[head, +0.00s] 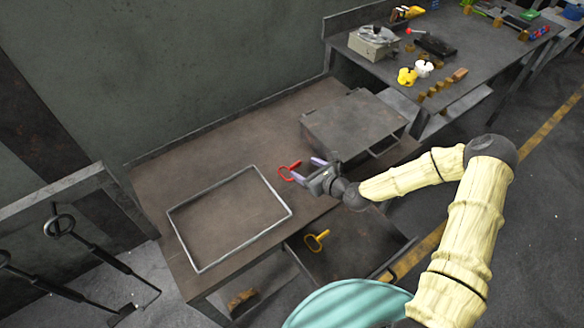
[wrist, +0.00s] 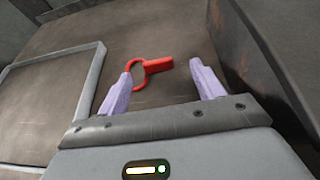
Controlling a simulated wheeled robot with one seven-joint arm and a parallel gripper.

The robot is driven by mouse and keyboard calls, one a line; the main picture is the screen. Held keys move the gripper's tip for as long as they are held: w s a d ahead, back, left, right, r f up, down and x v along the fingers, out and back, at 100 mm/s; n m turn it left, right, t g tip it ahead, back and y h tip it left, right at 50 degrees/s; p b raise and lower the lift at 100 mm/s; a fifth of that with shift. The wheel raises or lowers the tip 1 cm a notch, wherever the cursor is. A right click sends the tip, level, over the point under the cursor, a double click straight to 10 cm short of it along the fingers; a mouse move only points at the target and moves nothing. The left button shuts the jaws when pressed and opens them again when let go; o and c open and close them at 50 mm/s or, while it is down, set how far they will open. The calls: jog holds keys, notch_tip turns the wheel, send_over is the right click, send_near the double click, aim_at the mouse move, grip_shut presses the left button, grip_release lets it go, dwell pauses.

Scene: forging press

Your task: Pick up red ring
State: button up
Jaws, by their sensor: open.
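The red ring (head: 288,172) lies on the brown table (head: 190,152), with a flat red tab joined to its round loop. In the wrist view the red ring (wrist: 150,68) shows ahead of my gripper (wrist: 162,84). Its loop is close beside the left finger, partly behind that fingertip, and the tab points right into the space between the fingers. My gripper (head: 307,170) is open, with two pale purple fingers apart and nothing held. I cannot tell whether the left finger touches the loop.
A grey rectangular frame (head: 183,208) lies left of my gripper. A grey metal box (head: 352,125) stands behind it to the right. An open drawer below holds a yellow ring (head: 316,241). A cluttered workbench (head: 470,45) is farther back right.

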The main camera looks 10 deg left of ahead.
aim_at(296, 165)
jog(key=x, duration=0.3)
jog(key=shift+a+f+p, duration=0.1)
jog(key=shift+a+p, duration=0.15)
jog(key=shift+p, duration=0.1)
jog(key=shift+w+a+f, duration=0.1)
jog(key=shift+a, duration=0.1)
jog(key=c, duration=1.1)
